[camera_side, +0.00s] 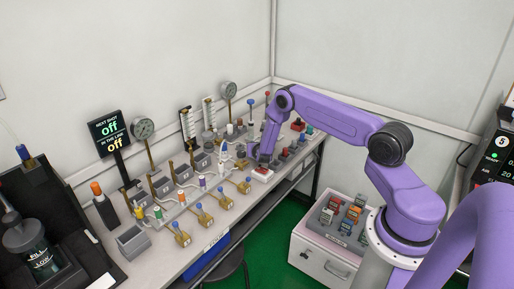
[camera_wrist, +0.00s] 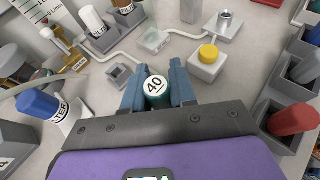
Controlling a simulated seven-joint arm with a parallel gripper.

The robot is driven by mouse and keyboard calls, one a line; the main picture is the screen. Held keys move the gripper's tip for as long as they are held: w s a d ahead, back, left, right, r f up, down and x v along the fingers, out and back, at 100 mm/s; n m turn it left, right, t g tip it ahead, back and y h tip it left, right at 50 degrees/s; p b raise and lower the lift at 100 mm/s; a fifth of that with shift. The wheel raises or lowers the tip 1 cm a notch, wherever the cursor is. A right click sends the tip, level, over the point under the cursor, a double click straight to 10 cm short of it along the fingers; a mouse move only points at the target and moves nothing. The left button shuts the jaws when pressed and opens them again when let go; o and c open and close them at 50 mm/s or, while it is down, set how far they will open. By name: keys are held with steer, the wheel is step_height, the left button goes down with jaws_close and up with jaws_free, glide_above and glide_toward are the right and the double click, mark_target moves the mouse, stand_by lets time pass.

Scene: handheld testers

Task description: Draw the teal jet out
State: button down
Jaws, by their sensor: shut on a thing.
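The teal jet (camera_wrist: 158,92), with a white top marked 40, sits between the two blue-grey fingers of my gripper (camera_wrist: 158,84) in the wrist view. The fingers are shut on its sides. Its lower end is hidden, so I cannot tell whether it is still seated in a holder. In the side view my gripper (camera_side: 254,156) is low over the bench among the fittings, and the jet cannot be made out there.
A yellow-topped block (camera_wrist: 207,60), a small open grey socket (camera_wrist: 118,74) and a clear block (camera_wrist: 153,40) stand close ahead. A blue-capped filter (camera_wrist: 42,106) is left; a red-capped piece (camera_wrist: 293,119) sits right. Gauges (camera_side: 143,128) and a sign (camera_side: 109,133) stand along the bench.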

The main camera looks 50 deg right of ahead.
steer(key=shift+r, duration=1.95)
